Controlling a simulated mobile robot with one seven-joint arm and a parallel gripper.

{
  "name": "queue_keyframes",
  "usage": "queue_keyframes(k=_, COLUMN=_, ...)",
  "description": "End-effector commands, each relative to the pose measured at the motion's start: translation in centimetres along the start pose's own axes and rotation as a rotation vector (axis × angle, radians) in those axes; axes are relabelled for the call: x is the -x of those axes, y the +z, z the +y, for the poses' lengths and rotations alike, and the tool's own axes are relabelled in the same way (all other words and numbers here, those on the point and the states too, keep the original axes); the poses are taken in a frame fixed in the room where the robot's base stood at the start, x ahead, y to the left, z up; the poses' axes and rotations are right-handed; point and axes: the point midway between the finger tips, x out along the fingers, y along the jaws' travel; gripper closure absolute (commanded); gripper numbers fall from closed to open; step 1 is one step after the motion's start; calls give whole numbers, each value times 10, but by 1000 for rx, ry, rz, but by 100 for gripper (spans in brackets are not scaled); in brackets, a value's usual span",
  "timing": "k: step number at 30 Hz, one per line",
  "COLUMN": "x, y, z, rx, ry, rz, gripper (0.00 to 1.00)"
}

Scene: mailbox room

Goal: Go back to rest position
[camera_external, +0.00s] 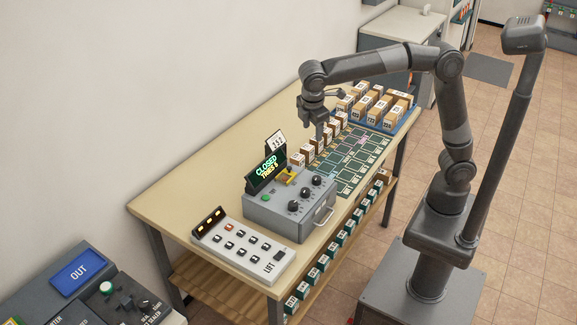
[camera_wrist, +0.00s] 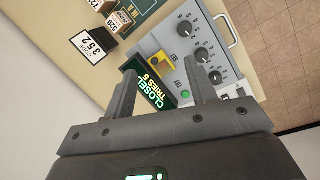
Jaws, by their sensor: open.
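My gripper (camera_external: 314,124) is raised above the table (camera_external: 168,197), over the row of small boxes behind the grey control box (camera_external: 290,217). In the wrist view my gripper (camera_wrist: 162,88) has its two fingers wide apart with nothing between them in its grasp. Beyond the fingers, the wrist view shows the control box (camera_wrist: 221,62) with dark knobs, a green button and a yellow part. Its display (camera_wrist: 150,90) reads "CLOSED TRIES 5". My arm reaches out bent from its column on the right.
A white button panel (camera_external: 243,248) marked "LIFT" lies at the table's front. A card reading 352 (camera_wrist: 92,45) stands by the display. A green grid mat (camera_external: 352,160) and a blue tray (camera_external: 404,128) of boxes lie farther back. Boxes line the lower shelf.

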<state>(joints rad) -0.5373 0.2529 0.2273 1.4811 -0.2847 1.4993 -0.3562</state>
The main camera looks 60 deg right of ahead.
Motion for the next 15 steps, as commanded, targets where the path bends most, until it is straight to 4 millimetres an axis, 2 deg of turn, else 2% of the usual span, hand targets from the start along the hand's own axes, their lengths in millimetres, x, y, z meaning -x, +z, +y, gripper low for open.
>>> queue_keyframes(k=1, x=2, y=22, z=7, rx=-52, ry=5, rz=17, gripper=48)
queue_keyframes(k=7, x=0, y=98, z=20, rx=-254, ry=14, rz=90, gripper=48)
queue_keyframes(k=15, x=-18, y=197, z=16, rx=-541, ry=22, rz=195, gripper=48)
